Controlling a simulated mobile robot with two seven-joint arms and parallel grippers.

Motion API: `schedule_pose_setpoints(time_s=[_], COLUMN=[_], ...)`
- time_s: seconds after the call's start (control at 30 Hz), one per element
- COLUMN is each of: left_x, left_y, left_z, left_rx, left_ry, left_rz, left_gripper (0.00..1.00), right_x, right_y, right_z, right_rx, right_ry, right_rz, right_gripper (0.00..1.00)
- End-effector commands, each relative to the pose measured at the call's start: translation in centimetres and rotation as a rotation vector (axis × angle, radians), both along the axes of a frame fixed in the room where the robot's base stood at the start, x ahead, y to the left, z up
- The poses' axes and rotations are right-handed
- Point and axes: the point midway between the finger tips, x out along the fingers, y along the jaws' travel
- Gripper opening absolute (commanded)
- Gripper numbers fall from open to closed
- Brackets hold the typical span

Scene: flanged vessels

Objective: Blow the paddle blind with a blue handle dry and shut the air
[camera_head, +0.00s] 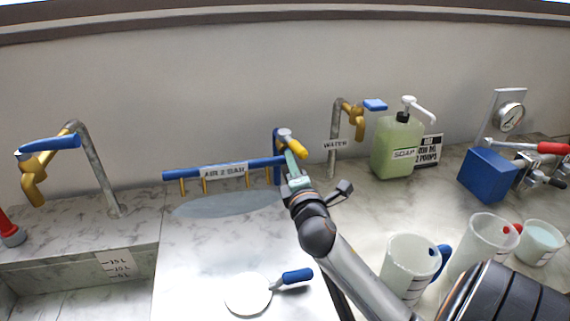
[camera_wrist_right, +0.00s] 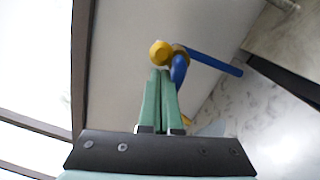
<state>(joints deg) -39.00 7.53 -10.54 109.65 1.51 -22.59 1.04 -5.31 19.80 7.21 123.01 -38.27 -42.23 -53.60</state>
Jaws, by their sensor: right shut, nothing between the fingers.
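The paddle blind (camera_head: 248,296) is a flat white disc with a blue handle (camera_head: 297,276); it lies on the marble counter below the air bar. The blue air bar (camera_head: 225,170) carries a label reading air and 2 bar, and several yellow nozzles point down. At its right end is a blue upright pipe with a yellow valve (camera_head: 298,149). My right gripper (camera_head: 293,160) is shut and empty, its green fingertips at this valve. In the right wrist view the fingertips (camera_wrist_right: 161,74) are just below the valve's yellow end (camera_wrist_right: 160,53); contact is unclear. My left gripper is not in view.
A pale blue-grey oval patch (camera_head: 225,203) shows under the air bar. Right are a water tap (camera_head: 336,140), soap bottle (camera_head: 398,148), blue box (camera_head: 488,175) and several cups, one a mug (camera_head: 408,262). Left are another tap (camera_head: 95,170) and a basin.

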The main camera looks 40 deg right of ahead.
Motion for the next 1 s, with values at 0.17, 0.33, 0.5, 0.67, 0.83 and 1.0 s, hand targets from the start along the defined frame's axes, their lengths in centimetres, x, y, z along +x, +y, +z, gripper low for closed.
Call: schedule_pose_setpoints(time_s=[0.17,0.33,0.5,0.67,0.83,1.0], left_x=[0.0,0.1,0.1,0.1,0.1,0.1], left_y=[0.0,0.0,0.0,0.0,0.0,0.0], left_z=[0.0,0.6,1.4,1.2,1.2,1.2], left_rx=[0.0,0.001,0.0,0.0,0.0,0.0], left_ry=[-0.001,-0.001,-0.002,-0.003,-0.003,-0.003], left_rz=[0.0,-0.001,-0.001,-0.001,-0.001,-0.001], left_gripper=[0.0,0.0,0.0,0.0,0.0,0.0], right_x=[0.0,-0.3,-0.8,-0.8,-0.7,-0.5], right_y=[0.0,-0.6,-1.8,-1.8,-1.8,-1.9], right_z=[0.0,0.2,0.3,0.2,0.2,0.0], right_rx=[0.0,-0.001,-0.001,-0.001,-0.001,0.0], right_ry=[0.0,0.004,0.0,-0.001,-0.001,0.0], right_rz=[0.0,-0.002,-0.001,-0.001,0.0,0.0], right_gripper=[0.0,0.0,0.0,0.0,0.0,0.0])
